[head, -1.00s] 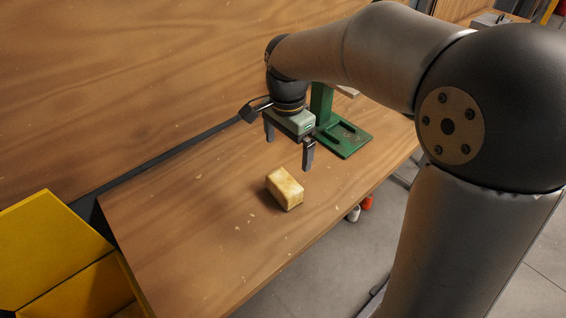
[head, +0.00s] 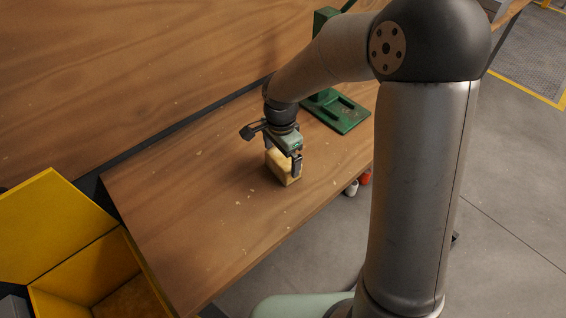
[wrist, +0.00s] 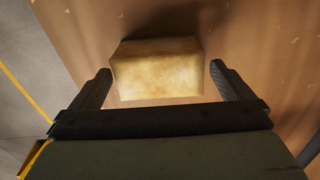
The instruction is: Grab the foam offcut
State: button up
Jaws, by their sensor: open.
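The foam offcut (head: 285,174) is a pale yellow block resting on the wooden bench. In the head view my gripper (head: 282,160) is down at the block, with its fingers at the block's sides and partly covering it. In the wrist view the foam offcut (wrist: 158,70) lies between the two open fingers of my gripper (wrist: 159,82). A narrow gap shows on each side, so the fingers appear not to touch it. The block's underside is hidden.
A green metal stand (head: 338,112) is on the bench behind my gripper. A yellow open bin (head: 60,225) is at the left end of the bench. A wooden wall panel (head: 120,70) rises along the back. The bench (head: 190,240) front-left is clear apart from small crumbs.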

aim_at(283, 159)
jog(key=f, duration=0.4)
jog(key=shift+w+d+p, duration=0.1)
jog(key=shift+d+p, duration=0.1)
jog(key=shift+p, duration=0.2)
jog(key=c, duration=0.8)
